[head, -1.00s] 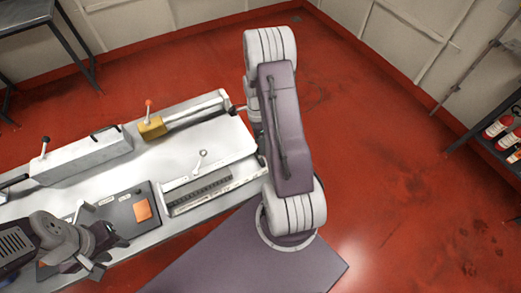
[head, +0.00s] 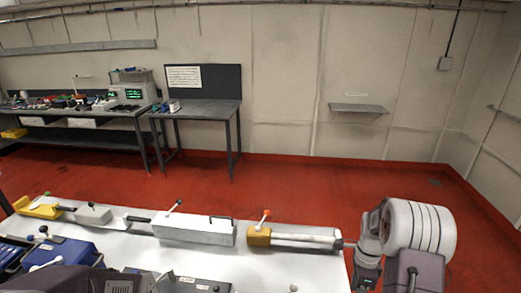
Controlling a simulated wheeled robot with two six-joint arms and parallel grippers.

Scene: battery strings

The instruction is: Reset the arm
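My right arm comes in at the lower right, with a white banded joint and a purple-grey link. Its grey wrist and gripper part (head: 367,272) hangs at the right end of the workbench, and its fingers are not clearly visible. My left arm shows only as a dark shape at the bottom left edge, with part of its gripper (head: 122,285) low over the bench. The workbench (head: 305,262) is white. On it, a yellow block (head: 259,236) with a red-knobbed lever has a rod reaching right toward my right wrist; I cannot tell if they touch.
A white box with a black-knobbed lever (head: 193,231), another yellow block (head: 38,208) and a blue box (head: 62,252) line the bench. Tables with equipment (head: 195,107) stand against the back wall. A small shelf (head: 358,109) hangs there. The red floor (head: 300,186) between is clear.

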